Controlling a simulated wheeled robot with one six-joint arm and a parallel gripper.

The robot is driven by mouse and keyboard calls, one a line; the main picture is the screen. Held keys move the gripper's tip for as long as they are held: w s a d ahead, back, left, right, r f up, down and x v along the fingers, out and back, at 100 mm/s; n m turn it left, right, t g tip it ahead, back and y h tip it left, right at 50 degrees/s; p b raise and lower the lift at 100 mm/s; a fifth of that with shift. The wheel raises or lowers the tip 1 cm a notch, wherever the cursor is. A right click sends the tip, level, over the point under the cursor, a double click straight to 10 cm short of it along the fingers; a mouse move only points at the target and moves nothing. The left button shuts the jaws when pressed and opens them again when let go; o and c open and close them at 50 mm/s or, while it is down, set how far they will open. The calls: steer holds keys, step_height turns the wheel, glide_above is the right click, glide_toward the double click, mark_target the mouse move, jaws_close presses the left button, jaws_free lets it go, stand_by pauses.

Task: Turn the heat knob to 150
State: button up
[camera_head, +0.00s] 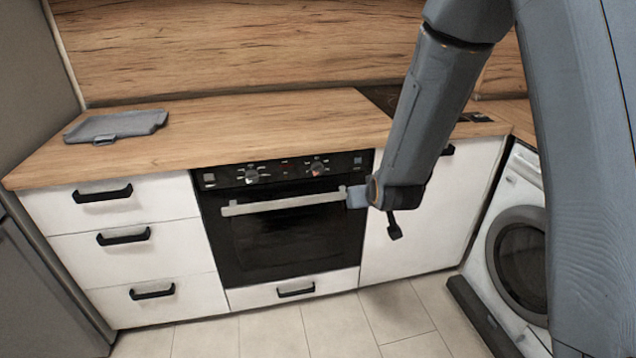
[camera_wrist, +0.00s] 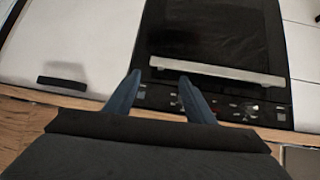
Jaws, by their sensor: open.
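The black oven (camera_head: 285,222) is built in under the counter, with a control panel along its top. The panel carries a left knob (camera_head: 252,176) and a right knob (camera_head: 318,168); I cannot read their markings or settings, nor tell which is the heat knob. My gripper (camera_head: 358,196) is in front of the oven's upper right, by the right end of the handle. In the wrist view, the scene is upside down, and my open gripper (camera_wrist: 160,82) has nothing between its fingers. The left knob (camera_wrist: 251,108) shows there; the right finger partly hides the panel near the right knob.
The silver oven handle (camera_head: 285,203) juts out below the panel. A white cabinet door (camera_head: 415,215) with a black handle is right of the oven, drawers (camera_head: 125,238) left. A grey board (camera_head: 117,126) lies on the counter. A washing machine (camera_head: 515,250) stands at right.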

steer(key=w+a+f+t+y+b, duration=0.1)
steer(key=w+a+f+t+b, duration=0.15)
steer(key=w+a, duration=0.3)
steer(key=n+t+y+b, duration=0.1)
steer(key=n+t+y, duration=0.1)
steer(key=t, duration=0.3)
glide_toward(319, 173)
steer(key=shift+p+x, duration=0.3)
steer(key=shift+x, duration=4)
steer(key=c, duration=1)
